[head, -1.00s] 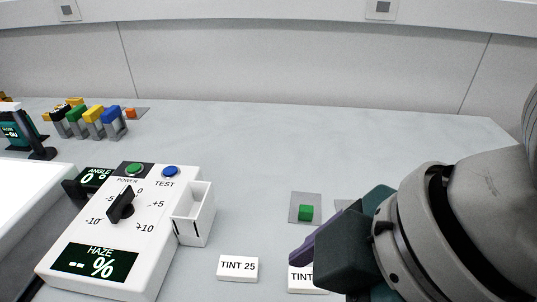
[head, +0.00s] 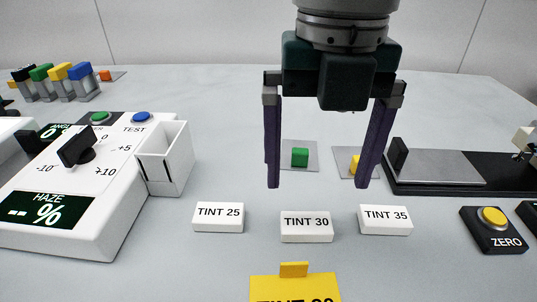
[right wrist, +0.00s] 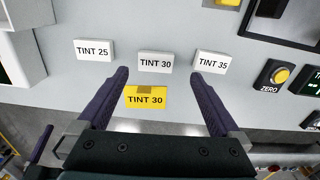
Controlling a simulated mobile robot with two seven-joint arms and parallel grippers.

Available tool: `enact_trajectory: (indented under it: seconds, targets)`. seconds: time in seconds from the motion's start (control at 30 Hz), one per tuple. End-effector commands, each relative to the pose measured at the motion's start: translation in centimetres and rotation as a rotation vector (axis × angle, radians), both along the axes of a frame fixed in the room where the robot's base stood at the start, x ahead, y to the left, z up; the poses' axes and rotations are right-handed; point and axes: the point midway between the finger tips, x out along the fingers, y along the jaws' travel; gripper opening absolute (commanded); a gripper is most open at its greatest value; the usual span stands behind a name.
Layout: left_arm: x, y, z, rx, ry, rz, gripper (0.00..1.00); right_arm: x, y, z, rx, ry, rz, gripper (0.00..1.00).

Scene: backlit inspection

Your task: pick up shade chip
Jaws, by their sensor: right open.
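Two flat grey square chips lie on the table, one with a green block (head: 300,157) and one with a yellow block (head: 355,161); I cannot tell which is the shade chip. My right gripper (head: 318,186) is open and empty, fingers pointing down. In the head view its fingers appear on either side of the green block, and the right finger partly covers the yellow-block chip. In the right wrist view the fingertips (right wrist: 160,73) appear just below the TINT 30 label (right wrist: 157,62), and the yellow block (right wrist: 229,2) is at the top edge.
White labels TINT 25 (head: 218,217), TINT 30 (head: 306,227) and TINT 35 (head: 385,220) stand in front. A yellow TINT 30 card (head: 293,286) is nearest. The haze meter (head: 75,190) is left; a black-based fixture (head: 450,185) and ZERO button (head: 493,218) are right.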

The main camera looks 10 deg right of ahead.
Motion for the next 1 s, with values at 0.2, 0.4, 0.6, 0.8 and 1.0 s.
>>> enact_trajectory:
  seconds: [0.2,0.4,0.6,0.8,1.0]
  targets:
    - [0.0,-0.1,-0.4,-0.004,0.001,0.003,1.0,-0.1,0.2,-2.2,0.001,0.0,0.0,1.0]
    - [0.0,-0.1,-0.9,-0.004,0.001,0.002,1.0,-0.7,0.8,-5.4,0.001,0.001,-0.002,1.0]
    - [0.0,-0.1,-1.0,-0.004,0.002,0.002,1.0,-0.6,0.8,-6.8,0.001,-0.003,-0.001,1.0]
    - [0.0,0.0,-1.0,0.001,0.001,-0.002,1.0,-0.6,0.8,-6.7,0.001,-0.003,-0.001,0.98]
    - [-0.1,0.1,-1.0,0.006,0.001,-0.004,1.0,-0.6,0.8,-6.7,0.001,-0.003,-0.001,0.75]
